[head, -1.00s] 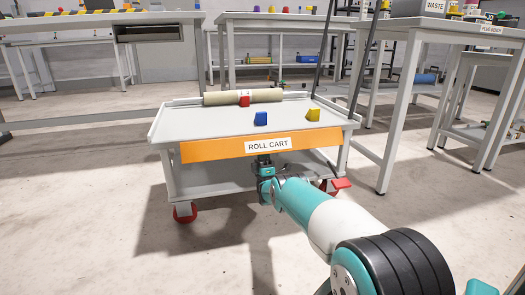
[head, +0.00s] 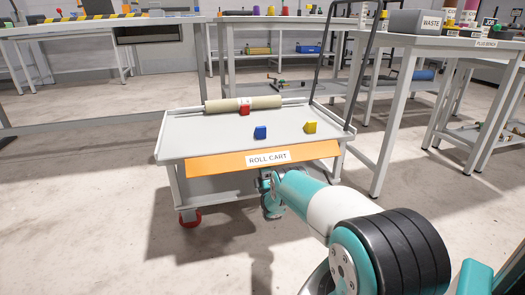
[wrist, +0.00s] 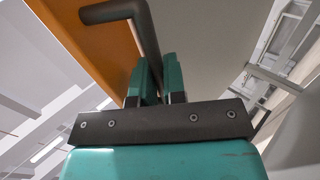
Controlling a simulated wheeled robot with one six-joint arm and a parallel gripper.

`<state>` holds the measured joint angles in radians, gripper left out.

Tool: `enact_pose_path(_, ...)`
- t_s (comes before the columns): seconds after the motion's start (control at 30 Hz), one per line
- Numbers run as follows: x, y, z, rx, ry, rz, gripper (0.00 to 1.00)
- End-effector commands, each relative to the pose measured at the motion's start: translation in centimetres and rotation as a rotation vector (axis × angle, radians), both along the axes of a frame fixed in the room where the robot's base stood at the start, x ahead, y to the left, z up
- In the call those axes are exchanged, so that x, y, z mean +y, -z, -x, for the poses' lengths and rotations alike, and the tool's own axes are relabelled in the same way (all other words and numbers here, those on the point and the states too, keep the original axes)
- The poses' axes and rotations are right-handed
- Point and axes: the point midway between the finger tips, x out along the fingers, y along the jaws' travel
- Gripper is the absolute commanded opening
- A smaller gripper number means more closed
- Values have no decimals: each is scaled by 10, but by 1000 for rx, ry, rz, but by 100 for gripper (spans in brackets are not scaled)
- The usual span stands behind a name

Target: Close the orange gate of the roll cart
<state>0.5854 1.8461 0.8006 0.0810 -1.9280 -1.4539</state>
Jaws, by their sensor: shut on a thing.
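The roll cart (head: 195,136) is a grey cart with a flat deck. Its orange gate (head: 222,164), labelled ROLL CART, lies along the near edge of the deck and looks tilted; its exact angle is hard to tell. In the wrist view the gate (wrist: 95,40) is at upper left, with a dark bar handle (wrist: 144,30) running down from it. My gripper (wrist: 158,78) is shut on this handle, with its teal fingers on either side. In the head view my gripper (head: 266,181) is just below the label, and the handle is hidden.
Dark push-handle tubes (head: 323,70) rise at right, near a bench (head: 465,43). Floor at left is open.

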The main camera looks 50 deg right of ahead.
Motion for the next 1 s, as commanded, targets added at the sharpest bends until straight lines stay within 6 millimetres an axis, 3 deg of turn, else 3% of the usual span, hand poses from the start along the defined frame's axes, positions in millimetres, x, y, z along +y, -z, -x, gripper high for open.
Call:
enact_pose_path(0.03, 2, -13, 3, 39, 0, -24, 0)
enact_pose_path(0.53, 15, -26, 24, 434, -1, -264, 0)
enact_pose_path(1.0, 21, -22, 30, 678, -6, -413, 0)
